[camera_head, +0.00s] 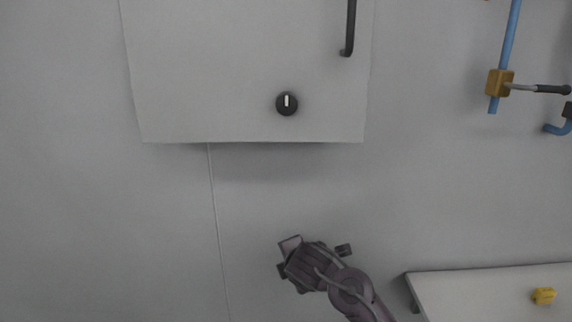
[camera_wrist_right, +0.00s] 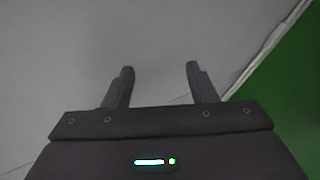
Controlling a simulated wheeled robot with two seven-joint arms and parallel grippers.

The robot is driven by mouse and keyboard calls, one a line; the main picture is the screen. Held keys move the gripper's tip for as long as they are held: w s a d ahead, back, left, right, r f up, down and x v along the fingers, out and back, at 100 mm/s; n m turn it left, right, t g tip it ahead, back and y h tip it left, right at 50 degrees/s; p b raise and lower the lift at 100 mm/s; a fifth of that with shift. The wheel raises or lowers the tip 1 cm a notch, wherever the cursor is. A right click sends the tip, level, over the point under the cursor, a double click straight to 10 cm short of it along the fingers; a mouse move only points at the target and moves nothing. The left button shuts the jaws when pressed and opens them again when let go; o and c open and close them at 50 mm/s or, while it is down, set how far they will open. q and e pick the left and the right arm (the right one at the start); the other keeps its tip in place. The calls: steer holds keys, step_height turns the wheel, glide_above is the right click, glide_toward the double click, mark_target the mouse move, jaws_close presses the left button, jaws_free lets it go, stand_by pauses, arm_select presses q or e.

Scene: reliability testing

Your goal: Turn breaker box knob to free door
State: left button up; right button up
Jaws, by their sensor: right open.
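The breaker box door (camera_head: 220,75) is a pale grey panel on the wall at the top of the head view. Its round black knob (camera_head: 287,103) sits near the bottom edge, with the white mark upright. A black bar handle (camera_head: 350,28) is on the door's right side. My right gripper (camera_head: 284,256) is below the box, well apart from the knob. In the right wrist view its two fingers (camera_wrist_right: 160,72) are spread with nothing between them, facing bare wall. My left gripper is not in view.
A thin cable (camera_head: 217,220) runs down the wall from the box. At the right are blue pipes (camera_head: 508,40) with a brass valve (camera_head: 499,83) and lever. A pale shelf or box (camera_head: 465,290) with a yellow piece (camera_head: 543,296) is at lower right. The wall between gripper and box is clear.

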steer(key=s+a+r+n+t+p, duration=0.1)
steer(key=s+r+n+t, duration=0.15)
steer(key=r, duration=0.85)
steer(key=s+a+r+n+t+p, duration=0.1)
steer(key=s+r+n+p, duration=0.15)
steer(key=r, duration=0.85)
steer(key=n+t+h+p, duration=0.2)
steer(key=n+t, duration=0.3)
steer(key=n, duration=0.1)
glide_toward(287, 106)
steer(key=w, duration=0.2)
steer(key=w+p, duration=0.1)
steer(key=w, duration=0.4)
steer(key=shift+w+r+p, duration=0.15)
steer(key=shift+r+p, duration=0.05)
steer(key=shift+p, duration=0.2)
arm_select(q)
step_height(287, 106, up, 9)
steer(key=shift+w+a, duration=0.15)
arm_select(e)
steer(key=shift+w+f, duration=0.1)
steer(key=shift+w, duration=0.5)
steer(key=c, duration=1)
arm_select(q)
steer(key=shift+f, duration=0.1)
